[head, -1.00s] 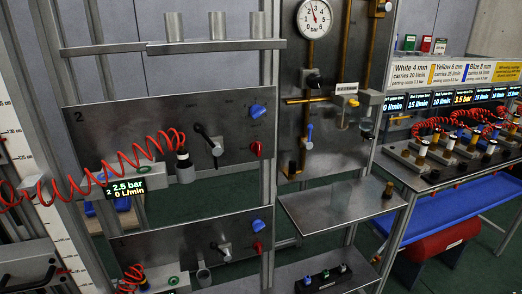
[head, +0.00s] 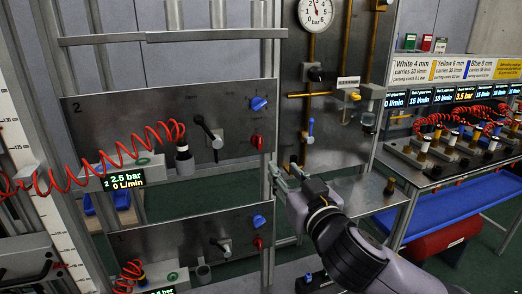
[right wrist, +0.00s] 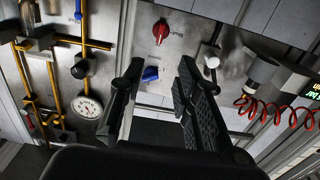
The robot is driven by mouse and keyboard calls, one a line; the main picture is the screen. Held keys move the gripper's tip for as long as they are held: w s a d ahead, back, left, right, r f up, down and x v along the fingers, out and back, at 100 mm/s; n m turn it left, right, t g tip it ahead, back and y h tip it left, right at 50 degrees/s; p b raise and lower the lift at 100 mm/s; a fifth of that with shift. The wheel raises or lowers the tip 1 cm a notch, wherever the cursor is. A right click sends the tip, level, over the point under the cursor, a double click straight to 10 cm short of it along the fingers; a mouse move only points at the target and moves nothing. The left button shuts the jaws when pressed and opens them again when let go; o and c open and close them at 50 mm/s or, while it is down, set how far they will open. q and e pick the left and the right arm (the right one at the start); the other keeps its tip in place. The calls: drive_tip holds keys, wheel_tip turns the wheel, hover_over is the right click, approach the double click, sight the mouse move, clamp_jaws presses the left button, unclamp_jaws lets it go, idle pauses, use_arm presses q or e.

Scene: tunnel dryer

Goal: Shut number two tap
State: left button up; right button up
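The upper panel marked 2 (head: 100,112) carries a tap with a black lever (head: 206,128) tilted up to the left on a pale body. A blue knob (head: 259,103) and a red knob (head: 257,141) sit right of it. My right gripper (head: 282,174) is below and right of these knobs, apart from them. In the right wrist view, which is upside down, the gripper (right wrist: 160,75) is open and empty; the red knob (right wrist: 160,31) and blue knob (right wrist: 150,74) appear between its fingers, with the pale-ended tap (right wrist: 211,62) beyond the right finger. My left gripper is not in view.
A red coiled hose (head: 110,165) runs left from a plug on panel 2, above a 2.5 bar, 0 L/min display (head: 124,180). A similar panel marked 1 (head: 165,235) is below. A gauge (head: 315,12) and brass pipes stand right; a metal shelf (head: 370,193) is behind my arm.

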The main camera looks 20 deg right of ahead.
sight(260, 142)
drive_tip(key=w, duration=1.5)
drive_tip(key=shift+w+a+b, duration=0.3)
drive_tip(key=shift+w+b, duration=0.05)
drive_tip(key=shift+c, duration=0.4)
clamp_jaws()
